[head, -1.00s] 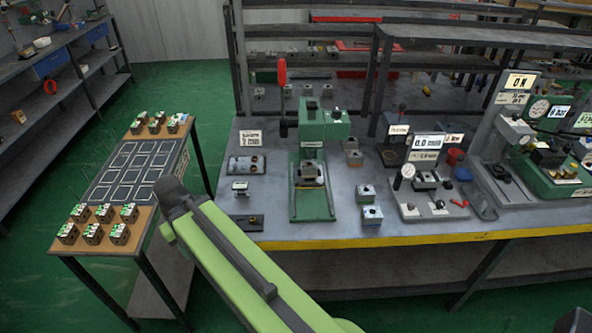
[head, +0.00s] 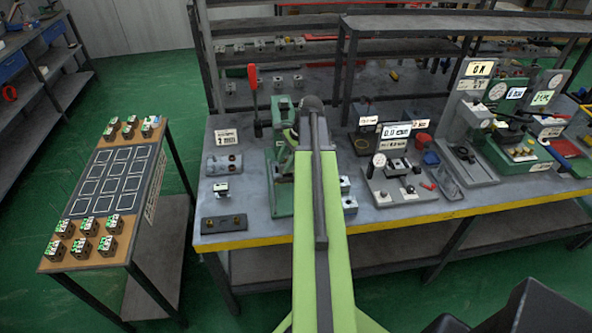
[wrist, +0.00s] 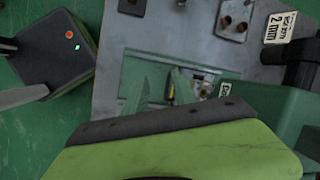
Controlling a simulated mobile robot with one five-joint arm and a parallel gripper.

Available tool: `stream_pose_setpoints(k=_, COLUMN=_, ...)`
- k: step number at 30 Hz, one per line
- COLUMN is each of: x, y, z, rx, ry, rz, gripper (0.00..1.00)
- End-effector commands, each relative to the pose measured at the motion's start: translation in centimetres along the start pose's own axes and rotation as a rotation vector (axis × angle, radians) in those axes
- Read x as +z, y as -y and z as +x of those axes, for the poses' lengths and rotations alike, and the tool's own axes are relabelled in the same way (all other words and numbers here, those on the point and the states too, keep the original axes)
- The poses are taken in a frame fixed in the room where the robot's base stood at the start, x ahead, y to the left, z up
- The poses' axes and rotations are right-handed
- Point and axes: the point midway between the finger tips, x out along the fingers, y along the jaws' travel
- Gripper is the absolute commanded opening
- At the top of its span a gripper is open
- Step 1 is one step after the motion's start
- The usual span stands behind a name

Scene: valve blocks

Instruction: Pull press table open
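The green press (head: 280,125) with a red-handled lever (head: 253,80) stands on the grey bench. My raised arm covers most of its middle and its table in the head view. The left part of its green base (head: 281,195) shows beside my arm. In the wrist view the press body (wrist: 265,105) is at the right and its green base (wrist: 135,66) lies below my gripper. My gripper (wrist: 162,88) shows two green fingertips apart over the base, with a small yellow and dark part between them. Whether they touch the press table cannot be told.
A 2 mm sign (head: 226,137) and small plates (head: 223,223) are left of the press. A gauge fixture (head: 400,190) is to its right. A side table (head: 70,232) with several blocks stands at the left. Green floor (head: 225,300) is free before the bench.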

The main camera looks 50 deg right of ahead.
Motion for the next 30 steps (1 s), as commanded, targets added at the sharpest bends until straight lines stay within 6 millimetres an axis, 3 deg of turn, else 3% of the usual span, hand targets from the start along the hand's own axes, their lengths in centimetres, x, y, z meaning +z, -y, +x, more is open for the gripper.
stream_pose_setpoints(k=1, x=-3.3, y=-0.4, z=-2.5, rx=-0.032, ry=0.005, rz=0.123, gripper=0.32)
stream_pose_setpoints(k=4, x=-7.5, y=-1.7, z=-4.9, rx=-0.078, ry=0.018, rz=0.3, gripper=0.32)
stream_pose_setpoints(k=7, x=-9.4, y=-2.5, z=-6.0, rx=-0.103, ry=0.027, rz=0.39, gripper=0.32)
stream_pose_setpoints(k=12, x=-9.9, y=-2.8, z=-5.9, rx=-0.108, ry=0.029, rz=0.414, gripper=0.32)
stream_pose_setpoints(k=17, x=-10.0, y=-2.7, z=-3.6, rx=-0.107, ry=0.028, rz=0.411, gripper=0.32)
stream_pose_setpoints(k=30, x=-9.9, y=-1.7, z=6.5, rx=-0.106, ry=0.029, rz=0.407, gripper=0.32)
